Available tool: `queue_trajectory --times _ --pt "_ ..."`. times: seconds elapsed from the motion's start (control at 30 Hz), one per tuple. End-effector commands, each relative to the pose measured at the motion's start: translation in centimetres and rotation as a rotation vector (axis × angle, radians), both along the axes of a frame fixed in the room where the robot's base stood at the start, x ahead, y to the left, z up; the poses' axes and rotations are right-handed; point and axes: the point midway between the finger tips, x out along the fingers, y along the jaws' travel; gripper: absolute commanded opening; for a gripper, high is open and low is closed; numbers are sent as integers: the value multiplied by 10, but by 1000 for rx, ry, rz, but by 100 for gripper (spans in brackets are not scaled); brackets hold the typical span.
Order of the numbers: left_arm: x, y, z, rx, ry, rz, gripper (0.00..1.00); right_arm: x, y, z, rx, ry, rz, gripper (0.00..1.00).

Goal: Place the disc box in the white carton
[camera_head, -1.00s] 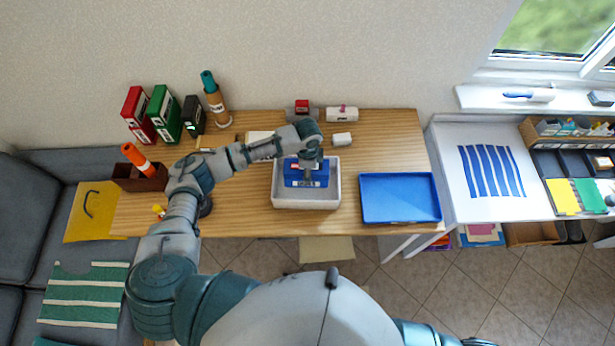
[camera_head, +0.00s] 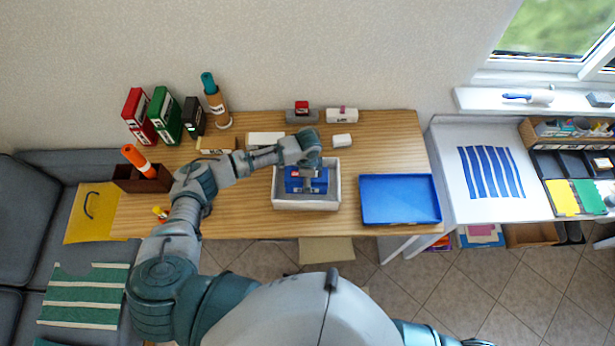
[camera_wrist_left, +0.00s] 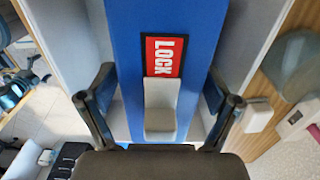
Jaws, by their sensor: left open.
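The blue disc box (camera_head: 293,184) is inside the white carton (camera_head: 307,204) on the wooden table. In the left wrist view the disc box (camera_wrist_left: 160,20) fills the middle, with a red LOCK label and a grey block on it. My left gripper (camera_head: 308,184) is over the box inside the carton outline. In the left wrist view my left gripper (camera_wrist_left: 160,105) is open, one finger on each side of the box; I cannot tell whether they touch it. The gripper hides part of the box. A dark part at the bottom right edge seems to be my right gripper (camera_head: 478,342).
A blue tray (camera_head: 400,199) lies right of the carton. A white block (camera_head: 341,141) and a red-and-grey item (camera_head: 302,113) are behind it. Red, green and black binders (camera_head: 166,113) stand at the back left. A brown holder (camera_head: 142,178) is at the left.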

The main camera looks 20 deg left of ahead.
Motion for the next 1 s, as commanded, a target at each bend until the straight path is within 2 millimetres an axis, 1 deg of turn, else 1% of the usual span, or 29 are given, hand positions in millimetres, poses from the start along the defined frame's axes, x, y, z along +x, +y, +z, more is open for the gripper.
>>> queue_trajectory --times 0.17,0.27,0.37,0.5,0.6,0.7,0.83,1.0 --pt "1 0 5 -1 -2 -1 89 0 0 0 0 0 1 99" --pt "1 0 18 -1 -3 -1 89 0 0 -1 0 0 1 99" --pt "1 0 39 -2 -5 -1 89 0 -1 -3 -1 0 1 99" --pt "1 -1 71 -1 -3 -2 89 0 -3 -6 -3 0 2 99" --pt "1 -1 92 -1 -4 -1 89 0 -4 -7 -4 0 2 99" --pt "1 -1 107 -2 -1 0 89 0 -5 -8 -5 0 3 99" --pt "1 -1 119 -1 -1 0 89 0 -5 -9 -6 0 2 99" --pt "0 0 122 0 0 0 89 0 -5 -9 -6 0 1 99"
